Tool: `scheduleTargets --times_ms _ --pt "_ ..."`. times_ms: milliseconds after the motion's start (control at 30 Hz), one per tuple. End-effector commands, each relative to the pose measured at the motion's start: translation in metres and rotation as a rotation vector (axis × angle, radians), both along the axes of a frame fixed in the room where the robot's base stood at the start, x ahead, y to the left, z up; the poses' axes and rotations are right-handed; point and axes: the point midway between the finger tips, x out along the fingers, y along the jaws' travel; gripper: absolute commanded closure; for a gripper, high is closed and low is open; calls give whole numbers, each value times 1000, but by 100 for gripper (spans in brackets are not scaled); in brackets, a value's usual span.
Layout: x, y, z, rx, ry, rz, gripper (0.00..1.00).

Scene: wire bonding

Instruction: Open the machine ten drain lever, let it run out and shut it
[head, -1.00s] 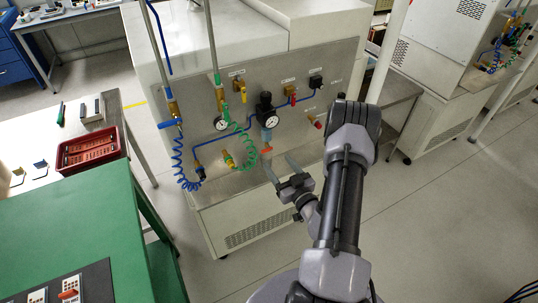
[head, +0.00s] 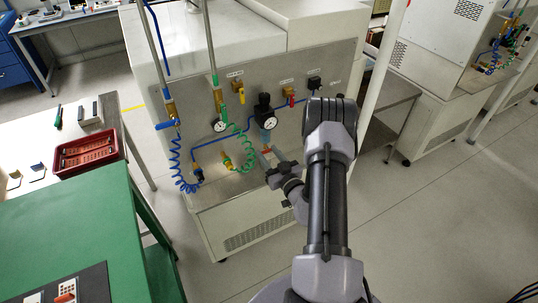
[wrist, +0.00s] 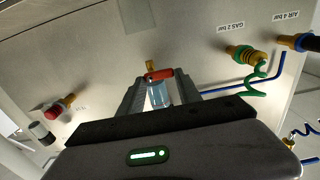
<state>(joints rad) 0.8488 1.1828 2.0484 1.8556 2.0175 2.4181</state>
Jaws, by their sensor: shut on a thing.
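The drain lever is a small red handle (wrist: 158,75) beside a brass fitting, close to the clear bluish filter bowl (wrist: 160,96) in the wrist view. In the head view the bowl (head: 269,122) hangs under the black regulator, and the lever is mostly hidden by my gripper. My gripper (head: 268,156) is at the panel, just below the bowl. Its two fingers (wrist: 158,82) stand either side of the red handle, and it is shut on the handle. The handle lies crosswise between the fingers. No flow is visible. I see no machine number.
A black regulator with a gauge (head: 270,125), a yellow-handled valve (head: 240,90) and a coiled green hose (head: 242,160) are close by on the panel. A coiled blue hose (head: 180,170) hangs at left. A red crate (head: 88,153) stands on the left table. Floor at right is clear.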

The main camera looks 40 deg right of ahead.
Motion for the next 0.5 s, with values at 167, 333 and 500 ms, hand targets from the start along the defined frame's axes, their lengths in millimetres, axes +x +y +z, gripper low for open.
scheduleTargets --times_ms 167,333,500 --pt "0 0 -1 -20 6 0 100" --pt "0 1 -2 -93 24 0 100" --pt "0 2 -3 -221 55 1 100"
